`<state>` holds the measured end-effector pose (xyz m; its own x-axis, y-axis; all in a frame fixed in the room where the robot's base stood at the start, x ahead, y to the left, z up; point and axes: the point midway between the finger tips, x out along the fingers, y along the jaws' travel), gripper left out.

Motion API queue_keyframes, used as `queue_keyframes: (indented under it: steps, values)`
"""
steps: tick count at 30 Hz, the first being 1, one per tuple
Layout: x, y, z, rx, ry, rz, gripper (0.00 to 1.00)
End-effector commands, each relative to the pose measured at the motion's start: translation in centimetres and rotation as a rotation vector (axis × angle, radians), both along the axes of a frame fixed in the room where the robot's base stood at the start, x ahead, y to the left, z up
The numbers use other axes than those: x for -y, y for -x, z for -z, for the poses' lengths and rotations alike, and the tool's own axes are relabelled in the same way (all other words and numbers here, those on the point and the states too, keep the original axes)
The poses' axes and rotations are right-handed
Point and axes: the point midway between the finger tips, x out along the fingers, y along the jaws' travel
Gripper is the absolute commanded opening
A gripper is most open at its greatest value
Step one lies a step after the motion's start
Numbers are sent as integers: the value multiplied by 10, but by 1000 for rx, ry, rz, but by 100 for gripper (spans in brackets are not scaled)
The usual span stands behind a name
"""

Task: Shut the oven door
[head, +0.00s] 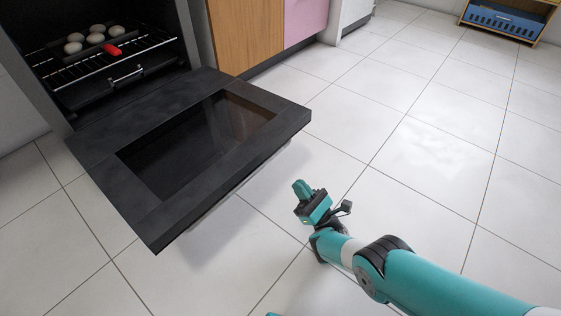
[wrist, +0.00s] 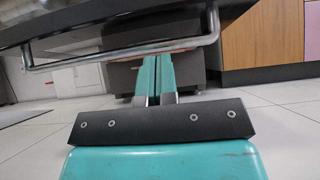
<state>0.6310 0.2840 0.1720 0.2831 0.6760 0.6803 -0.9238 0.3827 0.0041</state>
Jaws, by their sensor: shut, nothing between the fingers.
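The oven door (head: 190,150) is dark with a glass window and hangs fully open, lying about level out from the oven (head: 110,70). In the wrist view I see the door's underside (wrist: 120,20) above me and its metal bar handle (wrist: 130,52) running across. My gripper (head: 301,190) is in front of the door's right front corner, apart from it in the head view. In the wrist view its two teal fingers (wrist: 156,75) are together and empty, pointing toward the handle and the oven's lower front. Whether the fingers touch the handle I cannot tell.
Inside the oven, a wire rack (head: 110,60) holds several pale round items (head: 95,38) and a red object (head: 113,49). Wooden and pink cabinets (head: 245,35) stand right of the oven. The tiled floor (head: 430,140) is clear to the right. A shelf with a blue basket (head: 505,20) stands far off.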

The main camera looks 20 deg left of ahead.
Motion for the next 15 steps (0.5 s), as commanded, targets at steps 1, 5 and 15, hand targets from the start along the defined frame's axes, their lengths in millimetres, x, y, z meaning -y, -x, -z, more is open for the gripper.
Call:
queue_keyframes:
  steps: [1, 5, 15]
  values:
    - [-3, 1, -2, 11, 0, 0, 0]
    - [-16, -5, -16, 11, -2, 0, 0]
    - [-54, -22, -49, 7, -2, 0, 0]
